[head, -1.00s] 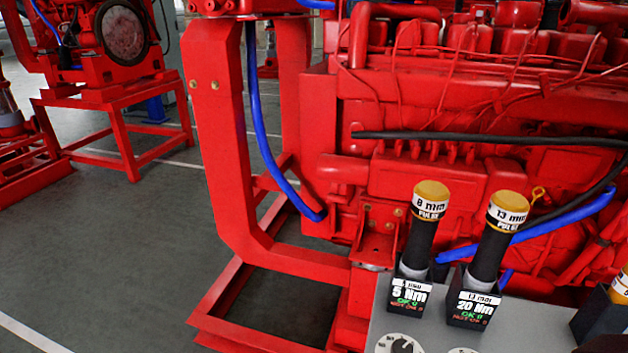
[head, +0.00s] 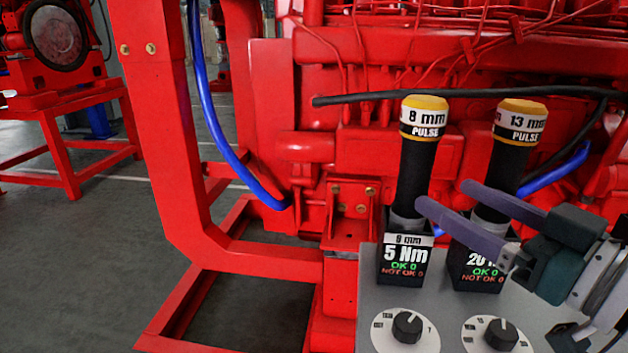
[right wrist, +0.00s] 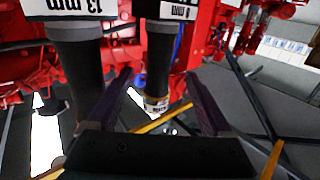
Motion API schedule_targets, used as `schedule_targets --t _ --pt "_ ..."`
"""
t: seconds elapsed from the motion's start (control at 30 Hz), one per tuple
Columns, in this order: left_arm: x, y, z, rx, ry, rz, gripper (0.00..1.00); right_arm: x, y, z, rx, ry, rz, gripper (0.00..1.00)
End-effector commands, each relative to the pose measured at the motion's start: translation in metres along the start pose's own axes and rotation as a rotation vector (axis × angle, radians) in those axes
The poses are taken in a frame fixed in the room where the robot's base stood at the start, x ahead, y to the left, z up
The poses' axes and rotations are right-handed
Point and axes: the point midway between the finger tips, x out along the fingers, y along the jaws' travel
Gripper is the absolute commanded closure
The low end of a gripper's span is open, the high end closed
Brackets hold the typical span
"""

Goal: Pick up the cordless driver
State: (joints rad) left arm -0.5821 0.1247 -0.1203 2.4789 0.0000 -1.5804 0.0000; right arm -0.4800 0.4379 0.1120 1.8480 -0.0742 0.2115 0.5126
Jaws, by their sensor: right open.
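Two cordless drivers stand upright in black holders in the head view. The 8 mm driver (head: 412,170) is on the left and the 13 mm driver (head: 509,160) is on the right; both have black grips and yellow tops. My right gripper (head: 443,195) has purple fingers, open and empty, low beside the 8 mm driver; one fingertip overlaps its base in the picture. In the right wrist view the 8 mm driver (right wrist: 160,60) shows between the open fingers (right wrist: 158,78), and the 13 mm driver (right wrist: 80,75) is left of them. Contact cannot be told. My left gripper is not in view.
The holders, marked 5 Nm (head: 405,262) and 20 Nm (head: 472,272), sit on a grey panel (head: 455,310) with two knobs. A red engine (head: 370,160) and its frame stand behind. A black hose and a blue hose pass behind the drivers.

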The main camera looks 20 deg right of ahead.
Motion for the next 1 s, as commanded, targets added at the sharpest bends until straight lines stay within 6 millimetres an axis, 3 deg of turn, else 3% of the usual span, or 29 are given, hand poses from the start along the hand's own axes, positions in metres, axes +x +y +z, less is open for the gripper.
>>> schedule_targets --t 0.6,0.9,1.0 --pt "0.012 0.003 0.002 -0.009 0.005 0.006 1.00 0.070 0.002 0.005 -0.001 0.001 0.000 0.16" --pt "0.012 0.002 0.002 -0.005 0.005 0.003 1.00 0.074 0.002 0.005 -0.001 -0.002 0.001 0.16" --pt "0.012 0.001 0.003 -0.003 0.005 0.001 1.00 0.074 0.002 0.005 -0.001 -0.002 0.001 0.26"
